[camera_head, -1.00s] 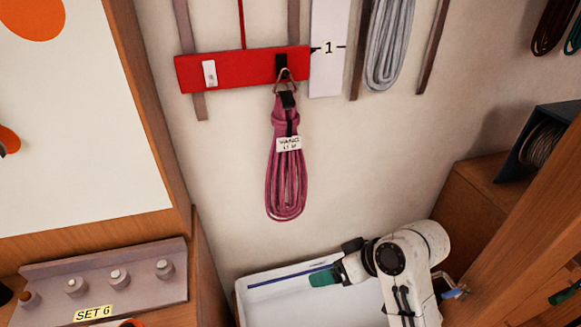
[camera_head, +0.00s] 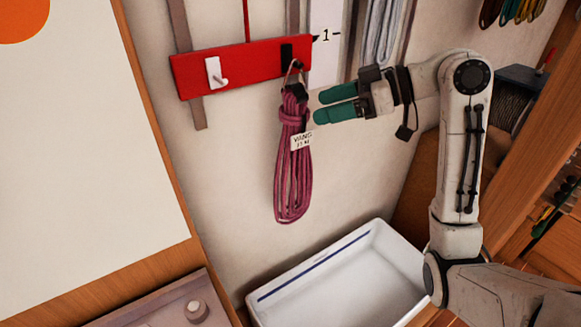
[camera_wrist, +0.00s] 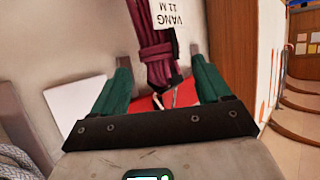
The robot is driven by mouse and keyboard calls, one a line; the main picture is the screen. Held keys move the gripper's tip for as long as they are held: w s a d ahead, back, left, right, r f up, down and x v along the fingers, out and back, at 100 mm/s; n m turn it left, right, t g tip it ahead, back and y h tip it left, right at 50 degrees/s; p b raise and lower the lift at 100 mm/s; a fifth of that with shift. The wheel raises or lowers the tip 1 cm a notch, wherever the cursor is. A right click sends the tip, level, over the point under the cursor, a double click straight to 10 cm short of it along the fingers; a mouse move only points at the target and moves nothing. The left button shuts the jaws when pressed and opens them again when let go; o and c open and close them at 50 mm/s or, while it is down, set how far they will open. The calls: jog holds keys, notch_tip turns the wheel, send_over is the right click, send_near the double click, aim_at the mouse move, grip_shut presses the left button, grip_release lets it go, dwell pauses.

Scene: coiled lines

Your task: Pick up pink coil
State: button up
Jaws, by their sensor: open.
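The pink coil (camera_head: 293,165) hangs by a metal ring from a hook on the red board (camera_head: 243,67), with a white tag near its top. My gripper (camera_head: 326,105) is open and empty just right of the coil's upper end, its green fingers pointing left toward it. In the wrist view the coil (camera_wrist: 151,45) passes between the two spread green fingers of my gripper (camera_wrist: 160,90), with the ring and part of the red board (camera_wrist: 150,101) behind. I cannot tell how far the coil is from the fingers in depth.
A white tray (camera_head: 262,312) with a blue stripe stands below. A second, empty peg (camera_head: 216,73) is on the red board's left. A grey coil (camera_head: 381,35) hangs behind my gripper at upper right. A wooden shelf (camera_head: 520,180) stands at right, a wood-framed panel at left.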

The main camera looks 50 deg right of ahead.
aim_at(307, 107)
jog(key=shift+r+p+x, duration=0.15)
jog(key=shift+p+x, duration=0.15)
jog(key=shift+x, duration=1.55)
jog(key=shift+r+p+x, duration=0.1)
jog(key=shift+p+x, duration=0.15)
jog(key=shift+x, duration=1.55)
jog(key=shift+w, duration=0.15)
grip_shut()
